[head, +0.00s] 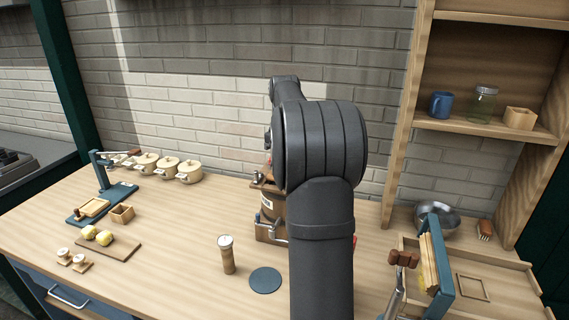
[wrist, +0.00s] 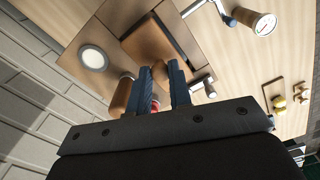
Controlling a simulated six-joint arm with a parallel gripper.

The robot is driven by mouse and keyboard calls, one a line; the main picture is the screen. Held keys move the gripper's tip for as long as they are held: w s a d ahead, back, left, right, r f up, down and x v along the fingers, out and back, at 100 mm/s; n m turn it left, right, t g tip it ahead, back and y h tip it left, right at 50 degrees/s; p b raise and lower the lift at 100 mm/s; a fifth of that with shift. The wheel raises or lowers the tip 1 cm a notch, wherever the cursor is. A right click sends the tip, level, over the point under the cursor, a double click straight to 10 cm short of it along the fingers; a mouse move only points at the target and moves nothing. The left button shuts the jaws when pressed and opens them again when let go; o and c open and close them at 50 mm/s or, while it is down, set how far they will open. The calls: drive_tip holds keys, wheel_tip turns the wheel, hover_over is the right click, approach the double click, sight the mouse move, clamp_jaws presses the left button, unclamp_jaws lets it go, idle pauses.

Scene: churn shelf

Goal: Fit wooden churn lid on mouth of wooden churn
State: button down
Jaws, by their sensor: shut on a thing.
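The wooden churn (head: 268,213) stands near the wall side of the counter, a brown wooden body with a white label and metal fittings. My arm covers its right part in the head view. In the wrist view, brown wooden surfaces (wrist: 150,45) lie just beyond the fingertips. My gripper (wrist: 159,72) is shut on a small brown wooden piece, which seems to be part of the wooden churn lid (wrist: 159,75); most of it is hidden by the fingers. I cannot tell whether the lid touches the mouth. The gripper is hidden in the head view.
A wooden shaker (head: 227,257) with a pale top and a blue disc (head: 265,280) stand in front of the churn. Cream pots (head: 165,167) and a board with yellow pieces (head: 103,244) are at left. A tray (head: 500,262) and steel bowl (head: 438,214) are at right.

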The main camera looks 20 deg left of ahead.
drive_tip(key=shift+f, duration=0.95)
idle(0.6)
drive_tip(key=c, duration=1.2)
unclamp_jaws()
drive_tip(key=shift+c, duration=0.2)
drive_tip(key=shift+c, duration=0.4)
drive_tip(key=shift+c, duration=1.4)
drive_tip(key=shift+r, duration=0.2)
drive_tip(key=shift+r, duration=3.15)
